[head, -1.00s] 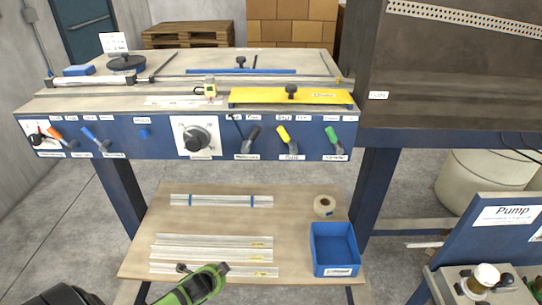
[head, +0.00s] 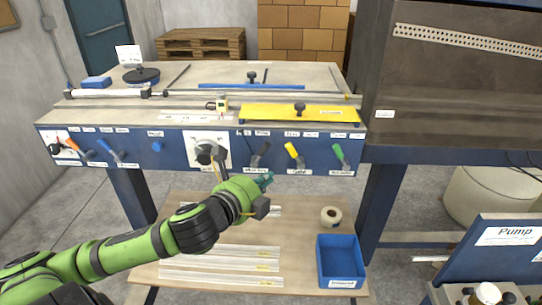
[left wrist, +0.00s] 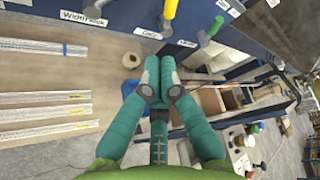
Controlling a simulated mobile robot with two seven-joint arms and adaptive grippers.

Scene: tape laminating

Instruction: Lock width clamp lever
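The width clamp lever appears to be the black-handled lever (head: 260,153) on the blue front panel, between the dial and the yellow lever. In the left wrist view, a "Width lock" label (left wrist: 82,18) shows at the top left with part of a dark handle (left wrist: 94,8) above it, cut off by the frame edge. My left gripper (head: 268,179) is just below this lever in the head view, apart from it. In the left wrist view its teal fingertips (left wrist: 154,76) are together with nothing seen between them. My right gripper is out of view.
A yellow lever (head: 293,152) and a green lever (head: 340,156) hang to the right, and a dial (head: 206,152) is to the left. The lower shelf (head: 305,240) holds strips, a tape roll (head: 331,215) and a blue bin (head: 340,262). The air before the panel is otherwise clear.

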